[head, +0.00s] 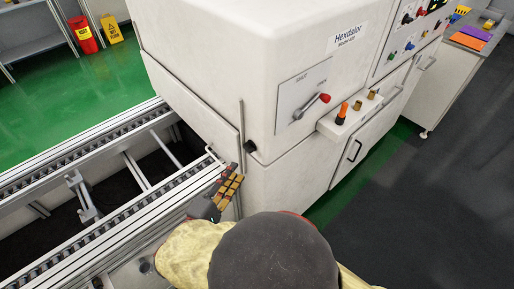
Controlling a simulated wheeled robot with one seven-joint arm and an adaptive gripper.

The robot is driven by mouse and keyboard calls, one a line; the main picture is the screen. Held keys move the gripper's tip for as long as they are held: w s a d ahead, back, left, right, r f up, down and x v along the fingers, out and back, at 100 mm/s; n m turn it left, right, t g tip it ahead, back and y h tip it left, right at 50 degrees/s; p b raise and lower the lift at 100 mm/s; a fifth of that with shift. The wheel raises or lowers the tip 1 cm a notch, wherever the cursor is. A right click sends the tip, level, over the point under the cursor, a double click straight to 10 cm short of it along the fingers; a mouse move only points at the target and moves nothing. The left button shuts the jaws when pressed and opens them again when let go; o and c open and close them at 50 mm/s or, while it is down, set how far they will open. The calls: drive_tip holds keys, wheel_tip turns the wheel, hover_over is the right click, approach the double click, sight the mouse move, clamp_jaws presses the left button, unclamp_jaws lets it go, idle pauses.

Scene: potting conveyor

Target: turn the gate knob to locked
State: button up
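A small black knob (250,146) sits low on the near corner of the cream machine (215,35), beside a thin vertical bar. It may be the gate knob; no lock marking is readable on it. A lever with a red ball end (324,98) is on a plate marked SHUT and OPEN on the machine's front, its ball toward the OPEN side. My gripper (230,182), dark with orange-yellow patches, is just below and left of the black knob, apart from it in the picture. Its finger opening cannot be made out.
A roller conveyor (90,150) with metal rails runs along the left into the machine. A ledge with orange and brass-coloured knobs (343,113) juts from the machine's front. A red bin (83,35) and a yellow floor sign (111,28) stand far back. Dark floor at right is clear.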

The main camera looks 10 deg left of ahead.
sight(246, 150)
drive_tip(key=shift+m+t, duration=0.3)
drive_tip(key=shift+m, duration=0.4)
drive_tip(key=x, duration=0.2)
drive_tip(key=r+b+x, duration=0.1)
drive_tip(key=x, duration=0.2)
drive_tip(key=b+x, duration=0.1)
drive_tip(key=x, duration=0.1)
drive_tip(key=shift+w+r, duration=0.2)
drive_tip(key=shift+w, duration=0.2)
drive_tip(key=c, duration=0.3)
drive_tip(key=c, duration=0.4)
clamp_jaws()
